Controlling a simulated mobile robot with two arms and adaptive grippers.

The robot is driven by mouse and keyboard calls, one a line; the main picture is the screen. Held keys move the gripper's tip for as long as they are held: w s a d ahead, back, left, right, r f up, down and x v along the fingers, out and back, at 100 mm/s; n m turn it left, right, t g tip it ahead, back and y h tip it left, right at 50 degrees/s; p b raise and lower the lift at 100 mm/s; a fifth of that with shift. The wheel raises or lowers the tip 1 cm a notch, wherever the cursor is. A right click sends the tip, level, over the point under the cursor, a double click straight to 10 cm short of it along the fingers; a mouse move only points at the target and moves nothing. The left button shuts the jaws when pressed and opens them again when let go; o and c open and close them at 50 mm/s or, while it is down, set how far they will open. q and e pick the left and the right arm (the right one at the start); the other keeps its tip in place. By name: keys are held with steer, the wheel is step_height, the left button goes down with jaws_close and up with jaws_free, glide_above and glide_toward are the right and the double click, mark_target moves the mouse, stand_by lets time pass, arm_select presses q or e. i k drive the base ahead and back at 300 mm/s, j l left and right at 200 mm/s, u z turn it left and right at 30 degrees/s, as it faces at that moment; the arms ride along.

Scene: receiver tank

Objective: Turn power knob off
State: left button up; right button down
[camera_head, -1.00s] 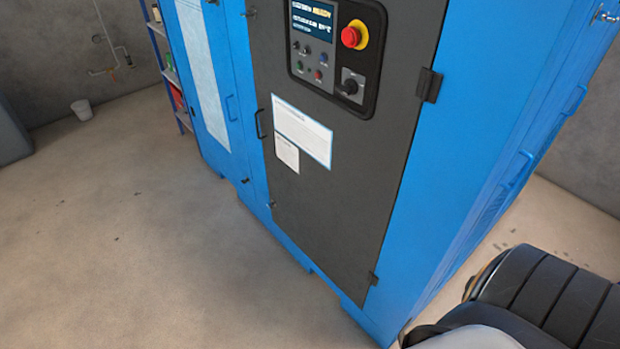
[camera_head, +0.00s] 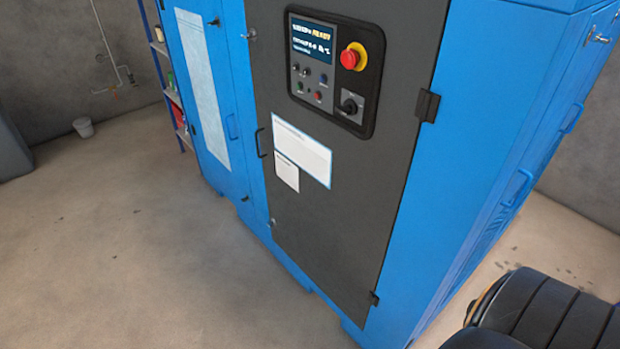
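The black power knob (camera_head: 350,105) sits on a grey plate at the lower right of the control panel (camera_head: 306,97). The panel is set in the dark grey door (camera_head: 350,190) of a blue cabinet (camera_head: 475,130). A red emergency button (camera_head: 350,58) on a yellow ring is above the knob. A lit display (camera_head: 312,40) is at the panel's upper left. The knob's exact angle is too small to tell. Neither gripper is in view. Part of my own right arm shows at the lower right, apart from the cabinet.
Bare concrete floor (camera_head: 120,240) lies open in front and to the left. A door handle (camera_head: 261,143) sticks out from the dark door.

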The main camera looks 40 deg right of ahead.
mark_target(350, 107)
steer(key=k+z, duration=0.1)
steer(key=z, duration=1.25)
